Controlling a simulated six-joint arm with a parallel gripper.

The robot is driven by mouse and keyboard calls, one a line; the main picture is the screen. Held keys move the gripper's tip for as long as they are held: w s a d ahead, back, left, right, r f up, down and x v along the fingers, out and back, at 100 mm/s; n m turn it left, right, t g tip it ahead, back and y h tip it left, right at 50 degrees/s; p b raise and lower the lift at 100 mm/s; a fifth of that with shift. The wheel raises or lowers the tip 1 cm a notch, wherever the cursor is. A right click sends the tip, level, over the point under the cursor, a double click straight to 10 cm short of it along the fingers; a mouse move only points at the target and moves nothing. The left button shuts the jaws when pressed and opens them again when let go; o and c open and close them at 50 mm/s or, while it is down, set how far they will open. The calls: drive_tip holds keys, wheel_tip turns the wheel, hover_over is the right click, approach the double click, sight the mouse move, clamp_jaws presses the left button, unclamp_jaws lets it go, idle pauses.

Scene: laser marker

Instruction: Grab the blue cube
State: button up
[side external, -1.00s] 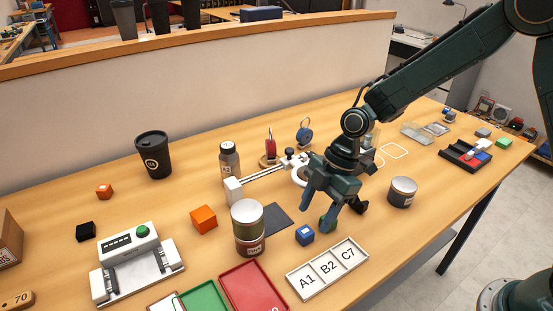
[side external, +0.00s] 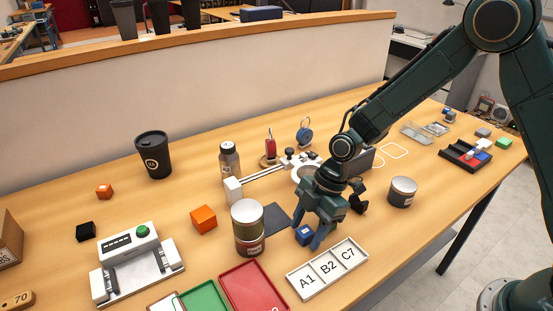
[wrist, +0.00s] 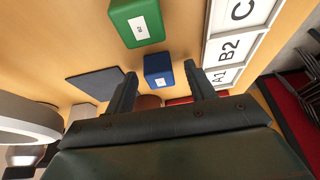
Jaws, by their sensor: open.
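The blue cube (side external: 304,234) sits on the table, left of the white A1 B2 C7 tray, with a small white label on it. My gripper (side external: 308,240) is low over the table around the cube, its fingers pointing down. In the wrist view, the blue cube (wrist: 158,71) lies between and just beyond the two open fingertips (wrist: 158,78), nearer the left one. I cannot tell whether either finger touches it. A green block (wrist: 137,22) lies close to the cube in the wrist view; my gripper hides it in the side view.
The A1 B2 C7 tray (side external: 289,278) lies just right of the cube. Stacked cans (side external: 248,228), a dark flat plate (side external: 277,220) and a red tray (side external: 252,293) are to the left. A grey can (side external: 402,192) stands to the right.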

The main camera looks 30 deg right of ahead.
sight(307, 230)
drive_tip(key=c, duration=1)
drive_tip(key=shift+r, duration=0.15)
drive_tip(key=shift+c, duration=0.2)
wheel_tip(307, 230, up, 20)
idle(0.5)
